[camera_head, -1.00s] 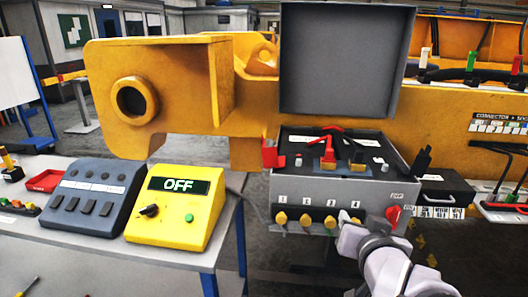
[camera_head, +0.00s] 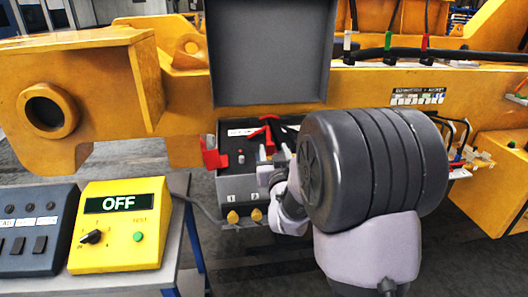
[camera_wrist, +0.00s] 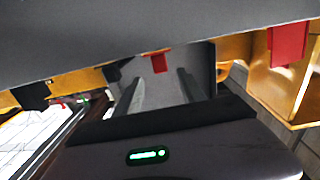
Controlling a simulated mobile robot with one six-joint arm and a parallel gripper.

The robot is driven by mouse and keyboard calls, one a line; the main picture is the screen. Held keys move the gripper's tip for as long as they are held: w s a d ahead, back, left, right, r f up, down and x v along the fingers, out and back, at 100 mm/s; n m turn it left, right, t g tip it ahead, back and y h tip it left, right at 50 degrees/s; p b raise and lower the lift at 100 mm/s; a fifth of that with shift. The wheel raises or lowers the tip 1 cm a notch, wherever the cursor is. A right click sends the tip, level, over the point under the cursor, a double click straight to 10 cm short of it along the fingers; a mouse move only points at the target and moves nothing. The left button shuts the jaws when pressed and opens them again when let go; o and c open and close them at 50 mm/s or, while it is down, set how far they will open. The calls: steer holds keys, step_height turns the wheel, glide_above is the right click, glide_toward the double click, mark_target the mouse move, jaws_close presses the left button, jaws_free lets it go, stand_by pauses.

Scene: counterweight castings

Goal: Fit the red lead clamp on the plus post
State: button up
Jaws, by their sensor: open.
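The open grey box (camera_head: 228,188) stands in the middle of the head view, its right part hidden by my arm. A red clamp with a red lead (camera_head: 268,138) shows in it, partly covered. I cannot make out the plus post for certain. My gripper (camera_head: 268,172) is at the box's front top edge, close to the red clamp; I cannot tell if they touch. In the wrist view my gripper (camera_wrist: 163,90) has its fingers apart, nothing between them. A small red piece (camera_wrist: 158,62) shows beyond the fingertips.
A red flap (camera_head: 213,156) stands up at the box's left side. The raised grey lid (camera_head: 268,50) rises behind the box. A yellow control unit reading OFF (camera_head: 120,228) stands on the bench at left. A yellow beam (camera_head: 400,85) runs behind.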

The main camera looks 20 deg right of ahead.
mark_target(271, 145)
steer(key=x, duration=0.5)
steer(key=shift+w+a+f+b, duration=0.1)
steer(key=shift+w+f+b, duration=0.15)
steer(key=shift+f+b, duration=0.1)
steer(key=shift+s+r, duration=0.1)
jaws_close()
steer(key=shift+r, duration=0.1)
